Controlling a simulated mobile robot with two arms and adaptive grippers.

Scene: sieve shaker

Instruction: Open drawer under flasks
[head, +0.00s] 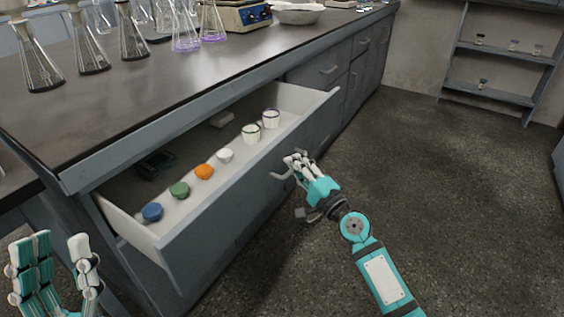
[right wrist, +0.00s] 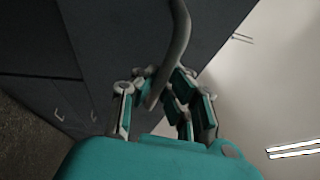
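The drawer (head: 240,187) under the bench top with the flasks (head: 88,50) is pulled well out. Its light inside shows, with a blue, a green, an orange and a white small item and two white jars in a row along its front. The drawer's curved handle (head: 280,176) is on its front face, and also shows in the right wrist view (right wrist: 180,35). My right gripper (head: 292,164) is at this handle; in the right wrist view its fingers (right wrist: 160,82) close in around the bar from both sides. My left gripper (head: 60,250) is open and empty at the lower left.
Closed drawers and cabinets (head: 330,69) with handles continue along the bench to the back. A scale (head: 243,15) and a white bowl (head: 297,13) stand on the bench. The floor (head: 430,180) to the right is clear. A wall shelf (head: 500,52) holds several small jars.

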